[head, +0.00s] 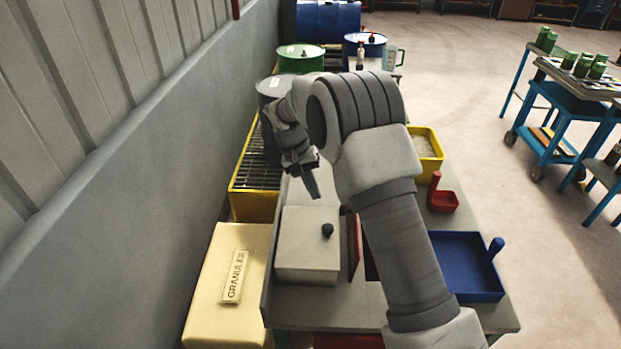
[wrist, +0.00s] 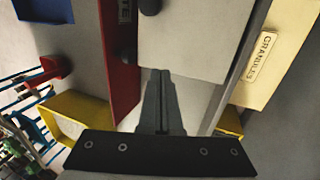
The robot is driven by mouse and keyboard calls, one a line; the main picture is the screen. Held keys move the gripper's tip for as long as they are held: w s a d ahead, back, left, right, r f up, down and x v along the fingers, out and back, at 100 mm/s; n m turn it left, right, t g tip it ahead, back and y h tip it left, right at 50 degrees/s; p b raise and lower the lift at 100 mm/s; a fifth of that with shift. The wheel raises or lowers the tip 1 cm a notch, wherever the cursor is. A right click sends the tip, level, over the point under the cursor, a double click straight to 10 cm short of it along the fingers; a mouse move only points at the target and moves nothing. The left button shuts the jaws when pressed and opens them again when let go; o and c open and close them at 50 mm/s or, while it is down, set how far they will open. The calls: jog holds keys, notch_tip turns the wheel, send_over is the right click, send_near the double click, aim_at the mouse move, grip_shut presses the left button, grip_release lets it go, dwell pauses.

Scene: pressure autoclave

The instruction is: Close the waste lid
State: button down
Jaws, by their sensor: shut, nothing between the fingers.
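The waste lid appears to be a red panel (wrist: 118,60) with a partly visible label ending in "TE" in the wrist view. In the head view the red panel (head: 355,245) stands on edge, steeply tilted, just right of a pale box with a black knob. My arm hides part of it and what lies behind it. My gripper (head: 313,188) is shut and empty, pointing down beyond the far edge of the pale box. In the wrist view its fingertips (wrist: 160,73) show at the box's edge, apart from the red panel.
The pale box (head: 300,260) stands on the bench. A cream granules container (head: 210,290) is at left, a blue tray (head: 465,265) at right. A red scoop (head: 443,199) and yellow bin (head: 427,150) lie farther back. A wall borders the left side.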

jog(key=x, duration=0.3)
jog(key=shift+d+f, duration=0.15)
jog(key=shift+f, duration=0.2)
jog(key=d, duration=0.2)
jog(key=shift+d, duration=0.35)
jog(key=shift+d+f, duration=0.1)
jog(key=shift+d, duration=0.45)
jog(key=shift+d, duration=0.1)
jog(key=shift+d+r+y, duration=0.2)
jog(key=shift+d+y, duration=0.4)
jog(key=shift+d, duration=0.05)
jog(key=shift+d+r+y, duration=0.2)
jog(key=shift+d+y, duration=0.4)
jog(key=shift+d, duration=0.1)
jog(key=shift+d+f+y+b, duration=1.1)
jog(key=shift+d+y+b, duration=0.25)
jog(key=shift+d+y, duration=0.85)
jog(key=shift+d+f+y+b, duration=1.15)
jog(key=shift+d+y+b, duration=0.15)
jog(key=shift+d+y, duration=0.9)
jog(key=shift+d+f+y+b, duration=1.1)
jog(key=shift+d+y+b, duration=0.25)
jog(key=shift+d+y, duration=0.85)
jog(key=shift+f, duration=0.1)
